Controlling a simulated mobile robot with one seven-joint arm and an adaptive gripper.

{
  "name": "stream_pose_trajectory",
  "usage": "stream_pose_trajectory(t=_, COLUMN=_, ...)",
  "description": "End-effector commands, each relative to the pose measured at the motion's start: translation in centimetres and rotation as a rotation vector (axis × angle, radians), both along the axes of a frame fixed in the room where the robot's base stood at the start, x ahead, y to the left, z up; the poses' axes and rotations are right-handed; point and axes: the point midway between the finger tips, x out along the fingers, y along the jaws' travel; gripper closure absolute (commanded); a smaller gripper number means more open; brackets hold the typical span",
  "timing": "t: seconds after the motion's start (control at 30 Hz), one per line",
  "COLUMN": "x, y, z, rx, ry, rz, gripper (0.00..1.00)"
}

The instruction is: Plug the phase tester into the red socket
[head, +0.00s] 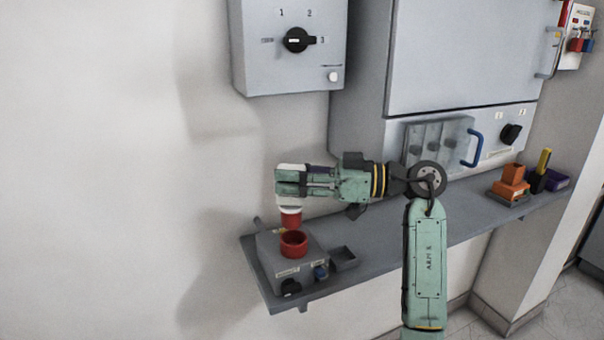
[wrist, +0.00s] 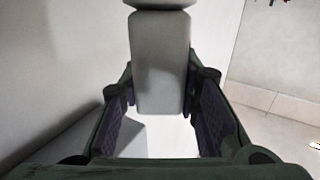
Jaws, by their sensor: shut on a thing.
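My gripper (head: 288,183) is shut on the pale grey-white phase tester (head: 290,207) above the grey box at the left end of the shelf. In the wrist view the tester (wrist: 160,65) stands between the two purple-padded fingers, with a wider collar at the top edge. The red socket (head: 293,243) is an open ring on top of the grey box. A second red cylindrical piece (head: 291,221) shows directly below the tester, behind the ring. I cannot tell whether it belongs to the tester or the box, or whether they touch.
Orange blocks (head: 513,182) stand at the shelf's right end. A switch panel (head: 290,70) and cabinet (head: 460,55) are behind.

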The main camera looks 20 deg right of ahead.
Motion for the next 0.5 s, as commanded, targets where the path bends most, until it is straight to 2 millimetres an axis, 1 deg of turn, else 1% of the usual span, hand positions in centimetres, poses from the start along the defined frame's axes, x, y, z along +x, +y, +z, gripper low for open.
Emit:
stream_pose_trajectory(t=0.27, x=0.0, y=0.0, z=-0.6, rx=0.001, ry=0.000, rz=0.001, gripper=1.00)
stream_pose_trajectory(t=0.5, x=0.0, y=0.0, z=-1.9, rx=0.001, ry=0.000, rz=0.001, gripper=1.00)
